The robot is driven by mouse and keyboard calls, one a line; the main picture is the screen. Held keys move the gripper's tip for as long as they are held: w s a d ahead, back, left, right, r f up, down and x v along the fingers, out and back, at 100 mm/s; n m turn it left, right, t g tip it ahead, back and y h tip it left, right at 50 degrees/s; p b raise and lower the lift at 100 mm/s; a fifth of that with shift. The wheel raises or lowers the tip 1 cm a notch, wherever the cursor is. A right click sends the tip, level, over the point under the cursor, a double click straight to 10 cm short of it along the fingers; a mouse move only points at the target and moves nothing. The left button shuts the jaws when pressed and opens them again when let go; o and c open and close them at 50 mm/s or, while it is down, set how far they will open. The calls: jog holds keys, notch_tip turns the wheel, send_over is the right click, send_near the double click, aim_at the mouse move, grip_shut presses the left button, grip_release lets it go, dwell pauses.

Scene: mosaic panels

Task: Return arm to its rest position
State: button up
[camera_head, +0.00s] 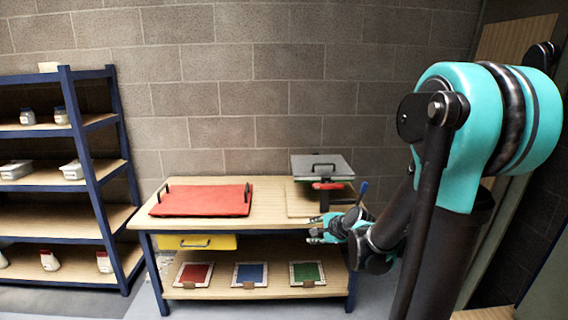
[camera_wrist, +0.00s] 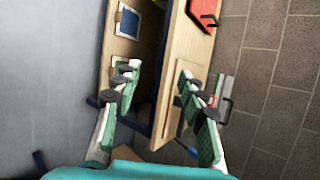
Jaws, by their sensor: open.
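My gripper (camera_head: 318,229) is at the right front of the wooden workbench (camera_head: 270,208), around the height of its top. It points left in the head view. In the wrist view my gripper (camera_wrist: 158,80) has its two fingers well apart with nothing between them.
A red tray (camera_head: 202,200) with black handles lies on the bench. A grey-lidded press (camera_head: 321,166) stands at its right. Red, blue (camera_head: 250,274) and green framed panels lie on the lower shelf. A yellow drawer (camera_head: 196,242) hangs underneath. A blue rack (camera_head: 82,165) stands left.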

jog(key=s+d+f+n+g+h, duration=0.1)
jog(key=s+d+f+n, duration=0.1)
jog(key=s+n, duration=0.3)
jog(key=s+d+f+n+g+h, duration=0.2)
jog(key=s+d+f+n, duration=0.1)
jog(key=s, duration=0.6)
jog(key=s+d+f+n+g+h, duration=0.2)
jog(key=s+d+f+n, duration=0.1)
jog(key=s+n, duration=0.4)
jog(key=shift+s+d+n, duration=0.35)
jog(key=shift+d+n, duration=0.15)
jog(key=shift+d, duration=0.05)
